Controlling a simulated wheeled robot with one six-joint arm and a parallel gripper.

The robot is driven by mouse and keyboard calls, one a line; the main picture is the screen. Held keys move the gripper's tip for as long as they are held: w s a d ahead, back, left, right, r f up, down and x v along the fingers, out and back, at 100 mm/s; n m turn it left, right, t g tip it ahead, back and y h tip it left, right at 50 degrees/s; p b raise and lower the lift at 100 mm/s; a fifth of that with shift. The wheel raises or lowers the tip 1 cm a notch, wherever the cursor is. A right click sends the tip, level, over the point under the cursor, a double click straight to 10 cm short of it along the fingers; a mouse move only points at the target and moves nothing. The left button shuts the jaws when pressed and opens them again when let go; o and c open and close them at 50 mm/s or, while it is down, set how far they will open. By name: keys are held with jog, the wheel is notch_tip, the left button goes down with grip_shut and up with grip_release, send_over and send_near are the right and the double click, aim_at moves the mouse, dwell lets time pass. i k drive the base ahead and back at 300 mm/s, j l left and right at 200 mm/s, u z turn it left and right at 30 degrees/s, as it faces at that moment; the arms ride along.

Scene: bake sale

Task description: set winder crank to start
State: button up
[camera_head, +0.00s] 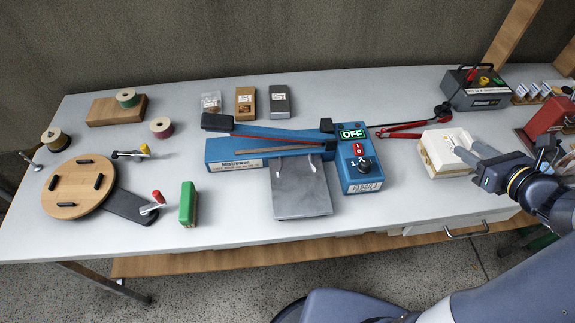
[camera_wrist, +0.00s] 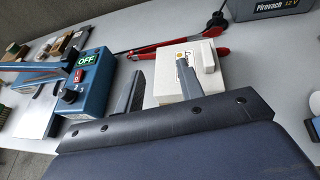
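The winder, a round wooden disc (camera_head: 79,186) with black pegs on a dark base (camera_head: 128,206), lies flat at the left of the table. A small crank with a red handle (camera_head: 157,196) sits at the base's right end. A metal lever with a yellow tip (camera_head: 145,149) stands at the disc's upper right. I cannot tell a start mark. My gripper (camera_head: 463,147) is far to the right, over a cream box (camera_head: 440,154). In the wrist view my gripper (camera_wrist: 160,70) has its fingers apart, with the cream box (camera_wrist: 166,88) showing between and beyond them. The winder is not in the wrist view.
A blue machine (camera_head: 225,150) with a green OFF display (camera_head: 352,133) stands mid-table, between my gripper and the winder. A green block (camera_head: 188,204) stands near the winder's red handle. Thread spools (camera_head: 161,127) and small boxes (camera_head: 245,102) sit behind. A black battery unit (camera_head: 472,91) stands at the back right.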

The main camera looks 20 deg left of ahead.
aim_at(146, 211)
jog(key=u, duration=2.45)
jog(key=j+z, duration=0.35)
jog(key=i+j, duration=0.05)
